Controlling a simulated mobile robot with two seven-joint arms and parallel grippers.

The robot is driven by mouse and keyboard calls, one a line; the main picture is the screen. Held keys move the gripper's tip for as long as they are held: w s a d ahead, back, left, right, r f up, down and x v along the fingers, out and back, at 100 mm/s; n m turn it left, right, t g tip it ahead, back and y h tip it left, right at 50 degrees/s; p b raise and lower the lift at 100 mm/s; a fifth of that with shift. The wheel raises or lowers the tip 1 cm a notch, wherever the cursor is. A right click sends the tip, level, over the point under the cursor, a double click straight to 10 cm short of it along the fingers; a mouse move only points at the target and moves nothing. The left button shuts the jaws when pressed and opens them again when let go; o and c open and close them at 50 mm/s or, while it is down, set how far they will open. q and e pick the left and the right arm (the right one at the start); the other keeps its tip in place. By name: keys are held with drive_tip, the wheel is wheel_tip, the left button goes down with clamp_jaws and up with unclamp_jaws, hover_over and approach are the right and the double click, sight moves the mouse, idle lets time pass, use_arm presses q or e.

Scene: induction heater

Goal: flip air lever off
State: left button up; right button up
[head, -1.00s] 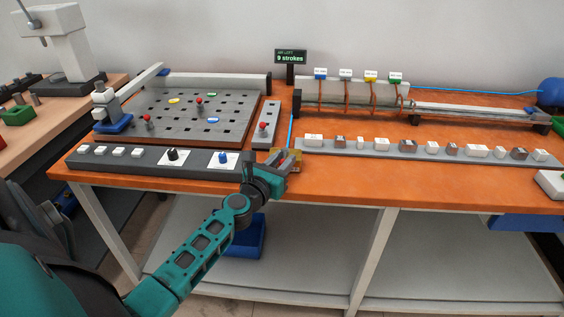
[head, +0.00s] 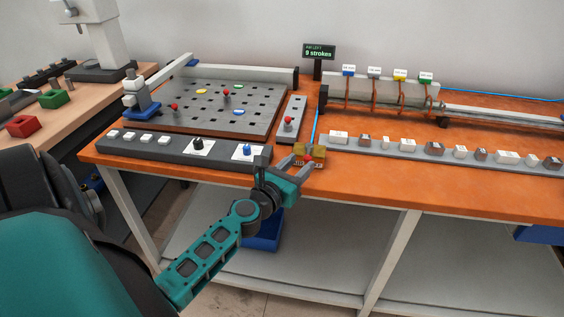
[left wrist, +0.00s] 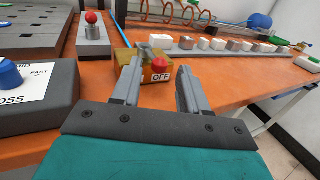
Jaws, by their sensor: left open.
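The air valve is a small brass block (head: 318,151) with a red-tipped lever (head: 309,158), near the front edge of the orange bench. In the left wrist view the red lever tip (left wrist: 160,65) shows between my fingers, beside a white label reading OFF (left wrist: 160,77). The brass block (left wrist: 126,55) is partly hidden by the left finger. My left gripper (head: 296,165) is open and empty, just in front of the valve, its fingers either side of the lever in the picture. Contact cannot be told. My right gripper is not in view.
Left of the valve stands a dark control panel (head: 180,150) with knobs and white buttons. Behind is a grey strip with a red knob (head: 288,122). A rail of small blocks (head: 400,147) runs right. The display (head: 319,52) reads 9 strokes.

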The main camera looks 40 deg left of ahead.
use_arm(q)
drive_tip(key=s+d+b, duration=0.1)
drive_tip(key=s, duration=0.7)
drive_tip(key=shift+d, duration=0.15)
drive_tip(key=shift+r, duration=0.1)
